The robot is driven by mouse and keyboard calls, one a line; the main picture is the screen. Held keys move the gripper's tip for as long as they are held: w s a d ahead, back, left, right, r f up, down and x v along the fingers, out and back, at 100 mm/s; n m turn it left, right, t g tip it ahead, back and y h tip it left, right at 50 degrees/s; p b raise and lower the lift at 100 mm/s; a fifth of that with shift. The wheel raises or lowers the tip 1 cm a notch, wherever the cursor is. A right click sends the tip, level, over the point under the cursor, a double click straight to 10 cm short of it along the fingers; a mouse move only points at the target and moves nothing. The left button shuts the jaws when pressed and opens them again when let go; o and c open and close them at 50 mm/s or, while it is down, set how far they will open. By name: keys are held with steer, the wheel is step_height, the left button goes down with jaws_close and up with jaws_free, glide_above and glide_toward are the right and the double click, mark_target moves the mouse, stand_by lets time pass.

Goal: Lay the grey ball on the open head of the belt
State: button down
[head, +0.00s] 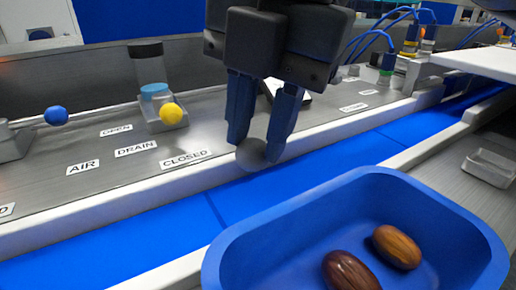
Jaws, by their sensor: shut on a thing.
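My gripper (261,140) hangs from the top middle of the head view, fingers pointing down. It is shut on the grey ball (251,153), which shows between and just below the fingertips. The belt runs from the lower left to the upper right, and the stretch in view is bare.
A blue tub (225,255) with two brown dates (397,246) stands at the front right. Behind the belt is a metal panel with labels, a yellow knob (171,113) and a blue knob (56,115). A small clear tray (490,168) lies at the right.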

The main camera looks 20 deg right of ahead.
mark_target(262, 144)
steer(key=shift+f+p, duration=0.5)
steer(key=shift+f, duration=1.55)
steer(key=shift+f, duration=0.15)
steer(key=c, duration=0.8)
jaws_free()
step_height(262, 144, up, 12)
steer(key=s+d+b, duration=0.1)
steer(key=b, duration=0.1)
steer(key=shift+s+d, duration=0.2)
steer(key=shift+s, duration=0.1)
